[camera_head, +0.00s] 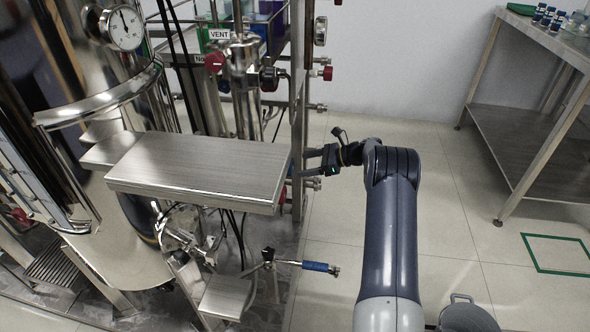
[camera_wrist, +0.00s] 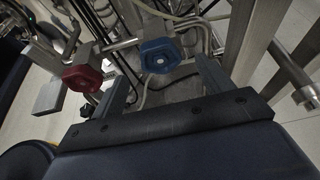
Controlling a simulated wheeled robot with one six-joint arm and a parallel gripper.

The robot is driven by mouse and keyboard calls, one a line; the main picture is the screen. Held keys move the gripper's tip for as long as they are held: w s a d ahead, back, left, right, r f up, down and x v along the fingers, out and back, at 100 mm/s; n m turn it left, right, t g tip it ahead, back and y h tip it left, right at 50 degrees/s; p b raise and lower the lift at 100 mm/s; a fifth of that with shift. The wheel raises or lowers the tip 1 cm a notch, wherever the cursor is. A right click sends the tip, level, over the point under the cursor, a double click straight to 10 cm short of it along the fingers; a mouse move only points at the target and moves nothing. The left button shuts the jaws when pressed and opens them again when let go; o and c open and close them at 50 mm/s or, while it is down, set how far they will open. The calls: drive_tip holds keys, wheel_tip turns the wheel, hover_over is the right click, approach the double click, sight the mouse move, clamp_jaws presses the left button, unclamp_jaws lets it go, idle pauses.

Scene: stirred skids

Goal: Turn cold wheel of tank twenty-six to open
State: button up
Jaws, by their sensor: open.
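A blue hexagonal hand wheel (camera_wrist: 160,55) sits on piping in the wrist view, ahead of my gripper and between the lines of its two fingers. Blue suggests cold, but I can read no tank number. A red hexagonal wheel (camera_wrist: 82,76) sits to its left, outside the left finger. My gripper (camera_wrist: 161,72) is open, with nothing held; I cannot tell whether a finger touches the blue wheel. In the head view my gripper (camera_head: 312,163) points left at the skid's upright, just right of a steel box. The blue wheel is hidden there.
The steel box (camera_head: 195,168) and upright post (camera_head: 298,100) stand close left of my gripper. A blue-sleeved lever (camera_head: 314,266) sticks out lower down. A steel table (camera_head: 530,110) stands at the right.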

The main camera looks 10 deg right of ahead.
sight(293, 167)
drive_tip(key=b+x, duration=0.1)
drive_tip(key=x, duration=0.5)
drive_tip(key=shift+w+a+b, duration=0.1)
drive_tip(key=shift+a+b, duration=0.15)
drive_tip(key=shift+b, duration=0.05)
drive_tip(key=c, duration=1)
drive_tip(key=shift+o, duration=0.2)
